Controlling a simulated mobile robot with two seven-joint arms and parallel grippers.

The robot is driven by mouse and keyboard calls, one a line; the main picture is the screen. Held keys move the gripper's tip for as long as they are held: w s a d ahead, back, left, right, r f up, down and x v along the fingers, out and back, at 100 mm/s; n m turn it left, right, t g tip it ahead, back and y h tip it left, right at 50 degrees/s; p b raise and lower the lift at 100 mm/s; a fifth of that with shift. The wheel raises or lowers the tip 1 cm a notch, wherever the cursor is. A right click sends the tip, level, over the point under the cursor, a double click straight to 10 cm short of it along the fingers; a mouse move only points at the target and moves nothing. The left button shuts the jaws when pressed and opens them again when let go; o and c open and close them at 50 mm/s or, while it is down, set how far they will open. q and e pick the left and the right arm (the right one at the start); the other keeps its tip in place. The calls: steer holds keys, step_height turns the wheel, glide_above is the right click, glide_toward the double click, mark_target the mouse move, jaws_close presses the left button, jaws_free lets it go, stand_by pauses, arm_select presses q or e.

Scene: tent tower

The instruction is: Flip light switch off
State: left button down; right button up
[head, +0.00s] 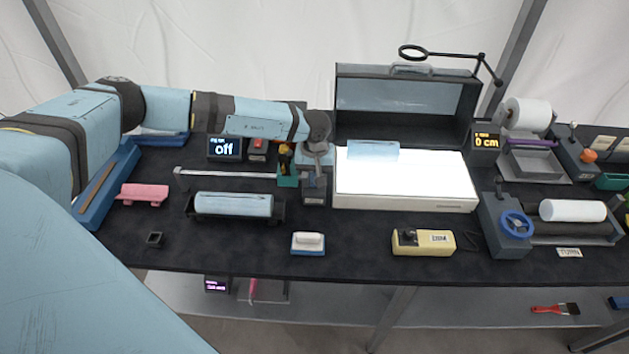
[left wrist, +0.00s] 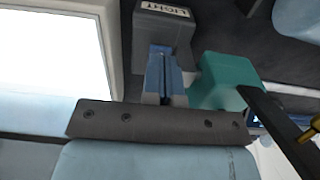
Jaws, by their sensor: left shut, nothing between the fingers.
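The switch box (head: 314,188) is a small dark grey block on the table, just left of the light panel. In the left wrist view the box (left wrist: 163,24) carries a white label reading "LIGHT", upside down. The light panel (head: 400,190) glows bright white; its edge (left wrist: 55,50) also shows in the left wrist view. My left gripper (head: 317,166) is shut and empty, at the box. Its fingers (left wrist: 160,72) reach over the box in the left wrist view. The switch lever is hidden, and I cannot tell whether the fingers touch it. My right gripper is not in view.
A green holder (head: 288,180) with tools stands directly left of the box; it is also close in the left wrist view (left wrist: 222,80). A raised dark lid (head: 405,105) stands behind the panel. The table in front of the box holds a white-and-blue block (head: 308,243).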

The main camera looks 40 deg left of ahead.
arm_select(q)
steer(key=shift+s+f+b, duration=0.1)
steer(key=shift+f+b, duration=0.7)
steer(key=shift+f, duration=0.15)
stand_by(0.3)
steer(key=shift+r, duration=0.15)
steer(key=shift+r+p, duration=1.75)
steer(key=shift+r, duration=1.65)
